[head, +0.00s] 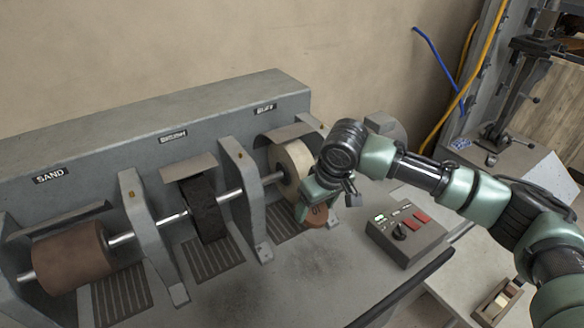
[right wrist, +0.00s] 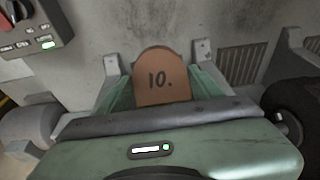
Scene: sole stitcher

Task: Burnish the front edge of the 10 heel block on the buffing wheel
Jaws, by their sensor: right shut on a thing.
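The heel block (head: 316,217) is a tan-brown piece with a rounded end. In the right wrist view the block (right wrist: 160,75) shows the marking "10." on its face. My right gripper (head: 317,203) is shut on it, with a green finger on each side. The cream buffing wheel (head: 291,163) sits on the shaft under the label BUFF, at the right end of the machine. The block is just below and right of this wheel in the head view; my gripper partly covers the area, and I cannot tell whether they touch. My left gripper is not in view.
The machine also carries a brown sanding drum (head: 72,255) and a black brush wheel (head: 203,208), with grey upright supports (head: 243,195) between. A control box (head: 406,235) with a knob and red buttons stands right of the block. A small tray (head: 498,301) lies at lower right.

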